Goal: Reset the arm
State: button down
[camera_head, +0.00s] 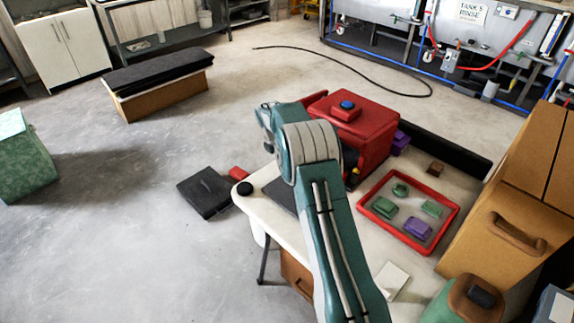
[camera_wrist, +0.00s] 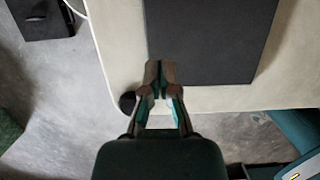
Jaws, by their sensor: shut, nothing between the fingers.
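My gripper (camera_wrist: 160,73) is in the middle of the wrist view, pointing away from the camera, with its fingertips together and nothing between them. It is over the white table (camera_wrist: 115,32), by the near edge of a dark flat mat (camera_wrist: 210,40). In the head view my teal arm reaches up from the bottom over the white table (camera_head: 268,212). The gripper itself is hidden there behind the arm.
A red box (camera_head: 372,125) with a blue knob stands on the table beyond the arm. A red-rimmed tray (camera_head: 448,222) holds green and purple pieces. A large tan case (camera_head: 515,215) stands at right. A black flat object (camera_head: 204,192) is on the floor left.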

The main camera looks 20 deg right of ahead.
jog(key=s+a+r+m+t, duration=0.1)
jog(key=s+a+r+m, duration=0.2)
jog(key=r, duration=0.5)
jog(key=s+a+r+m, duration=0.2)
jog(key=s+r, duration=0.2)
jog(key=r, duration=0.4)
jog(key=s+a+r+m+t+y, duration=0.1)
jog(key=s+a+r+m, duration=0.1)
jog(key=s+r+m, duration=0.3)
jog(key=s+a+r+m, duration=0.1)
jog(key=s+a+r, duration=0.1)
jog(key=s+r, duration=0.35)
jog(key=s+a+f+m+t, duration=0.1)
jog(key=s+m, duration=0.4)
jog(key=s, duration=0.8)
jog(key=s+a+f+m+t+y, duration=0.1)
jog(key=s+a+m, duration=0.2)
jog(key=s, duration=1)
jog(key=m, duration=0.3)
jog(key=shift+a+f+t+y, duration=0.3)
jog(key=shift+f, duration=0.05)
